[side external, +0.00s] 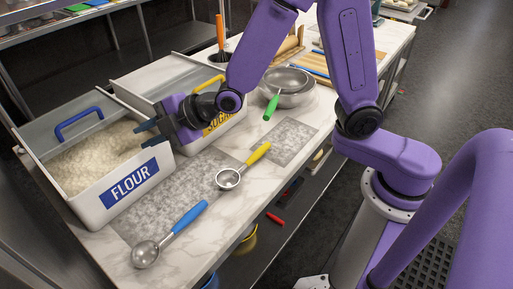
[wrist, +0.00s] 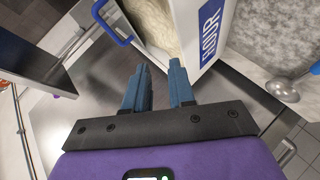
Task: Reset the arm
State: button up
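My gripper (side external: 151,132) is over the flour bin side of the counter, its blue-grey fingers pointing left in the side external view. In the wrist view, the two fingers of my gripper (wrist: 159,82) are apart with nothing between them. The flour bin (side external: 129,194), white with a blue label and filled with flour, is just beyond the fingers. The bin's wall also shows in the wrist view (wrist: 207,65). My arm is bent over the counter and partly hides the sugar bin (side external: 228,120) behind it.
A metal bowl (side external: 296,98) with a green-handled strainer (side external: 270,108) stands farther back. The blue bin handle (side external: 79,122) stands up above the flour bin.

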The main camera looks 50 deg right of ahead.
jog(key=s+d+m+g+h, duration=0.3)
jog(key=s+d+g, duration=0.2)
jog(key=s+d, duration=0.6)
jog(key=s+d+m+g+h, duration=0.3)
jog(key=s+d, duration=0.8)
jog(key=s, duration=0.8)
jog(key=shift+f+m+g+h, duration=0.2)
jog(key=shift+m+g+h, duration=0.25)
jog(key=shift+g, duration=0.55)
